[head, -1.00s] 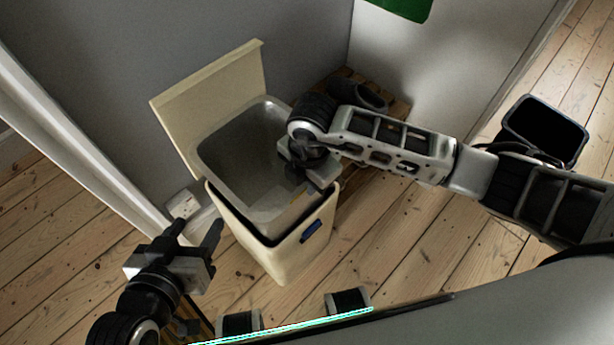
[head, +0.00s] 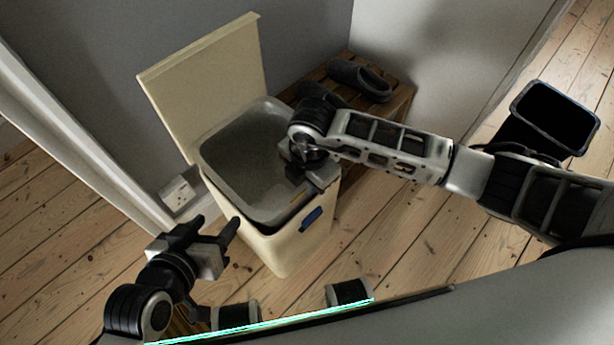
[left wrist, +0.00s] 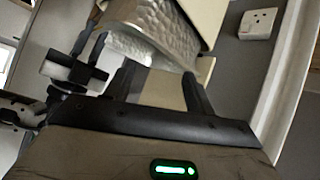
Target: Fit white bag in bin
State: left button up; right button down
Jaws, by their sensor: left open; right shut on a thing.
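The cream bin (head: 283,250) stands on the floorboards with its lid (head: 205,85) open against the wall. The white bag (head: 240,150) looks greyish and lines the bin's mouth; in the left wrist view its crinkled, see-through edge (left wrist: 150,30) hangs over the rim. My right gripper (head: 300,180) is over the bin's right side, shut on the bag's edge; its fingertips are partly hidden. My left gripper (head: 213,228) is open and empty, just outside the bin's front left corner. Its two fingers also show in the left wrist view (left wrist: 158,90), below the bag's edge.
A wall socket (head: 176,193) is left of the bin. A wooden slatted rack (head: 395,105) with dark shoes (head: 360,80) stands behind right. A dark open container (head: 550,120) is at the far right. Floor in front of the bin is clear.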

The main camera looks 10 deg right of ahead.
notch_tip(320, 180, down, 3)
jog(key=shift+b, duration=0.9)
jog(key=shift+f, duration=0.3)
jog(key=shift+f+b, duration=0.3)
jog(key=shift+b, duration=0.1)
jog(key=shift+f, duration=0.3)
pick_arm(q)
jog(key=shift+w+d+f+h, duration=0.3)
jog(key=shift+w+d+f, duration=0.25)
jog(key=shift+d+f, duration=0.2)
jog(key=shift+s+f, duration=0.1)
jog(key=shift+s, duration=0.1)
jog(key=shift+a+f, duration=0.15)
jog(key=shift+a, duration=0.05)
pick_arm(e)
jog(key=shift+w+a, duration=0.1)
pick_arm(q)
jog(key=shift+w+b, duration=0.2)
jog(key=shift+b, duration=0.1)
pick_arm(e)
jog(key=shift+w+a+r, duration=0.1)
jog(key=shift+w+r, duration=0.05)
jog(key=shift+w, duration=0.2)
